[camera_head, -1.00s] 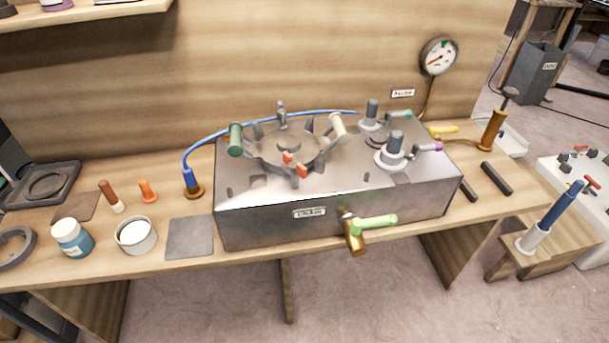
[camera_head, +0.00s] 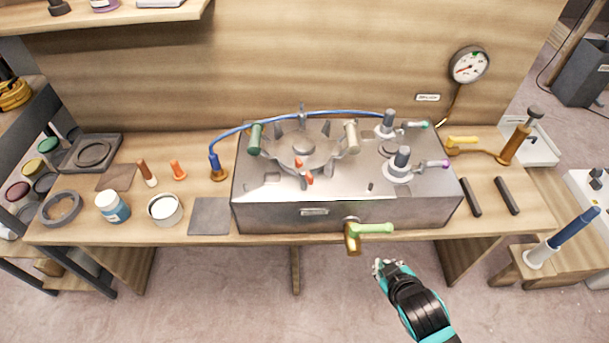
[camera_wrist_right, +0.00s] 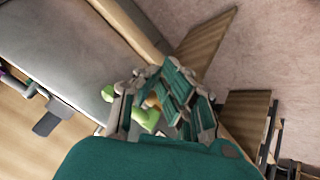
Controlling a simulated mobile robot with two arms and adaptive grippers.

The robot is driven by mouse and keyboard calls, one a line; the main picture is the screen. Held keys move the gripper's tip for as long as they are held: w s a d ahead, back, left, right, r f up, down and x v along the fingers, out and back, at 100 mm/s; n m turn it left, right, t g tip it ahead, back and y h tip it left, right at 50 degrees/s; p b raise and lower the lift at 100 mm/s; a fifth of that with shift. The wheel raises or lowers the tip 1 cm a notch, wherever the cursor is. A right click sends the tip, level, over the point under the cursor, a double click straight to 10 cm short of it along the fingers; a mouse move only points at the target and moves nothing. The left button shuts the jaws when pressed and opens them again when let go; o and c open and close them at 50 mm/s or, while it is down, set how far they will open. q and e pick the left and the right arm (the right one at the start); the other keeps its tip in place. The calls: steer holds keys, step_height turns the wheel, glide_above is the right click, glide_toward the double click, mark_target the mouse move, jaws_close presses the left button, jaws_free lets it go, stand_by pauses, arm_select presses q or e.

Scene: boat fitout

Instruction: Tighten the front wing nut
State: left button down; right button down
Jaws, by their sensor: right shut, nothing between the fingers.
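The grey metal box (camera_head: 275,218) stands on the wooden bench, with a round hatch (camera_head: 295,150) on top. The hatch has several clamps around it. The one nearest me has an orange-red wing nut (camera_head: 306,177), at the hatch's front edge. A green-grey handle (camera_head: 255,138) and a beige one (camera_head: 351,138) stand at its left and right. My right gripper (camera_head: 383,266) is in front of the bench, below and right of the brass tap, apart from everything. It is shut and empty; it also shows in the right wrist view (camera_wrist_right: 170,92). My left gripper is not in view.
A brass tap with a light green handle (camera_head: 372,229) sticks out of the box front. Grey posts with small levers (camera_head: 402,160) stand on the box's right. A blue hose (camera_head: 215,160) runs behind the hatch. Jars and tools fill the bench's left; open floor lies in front.

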steer(key=w+r+n+t, duration=0.1)
steer(key=r, duration=0.1)
steer(key=w+a+r+n+t, duration=0.1)
steer(key=r, duration=0.1)
steer(key=w+a+r+n+t+y, duration=0.1)
steer(key=w+r, duration=0.1)
steer(key=shift+w+r, duration=0.1)
steer(key=shift+r, duration=0.1)
steer(key=n+t+y, duration=0.1)
steer(key=n+y, duration=1.1)
steer(key=n, duration=0.5)
glide_toward(303, 177)
steer(key=s+a+r, duration=0.1)
steer(key=s+a, duration=0.2)
steer(key=s, duration=0.2)
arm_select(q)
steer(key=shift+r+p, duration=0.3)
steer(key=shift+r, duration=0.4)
arm_select(e)
steer(key=shift+s+a+r+n, duration=0.1)
steer(key=shift+s+r+n, duration=0.05)
steer(key=shift+s+n, duration=0.4)
steer(key=shift+w, duration=0.1)
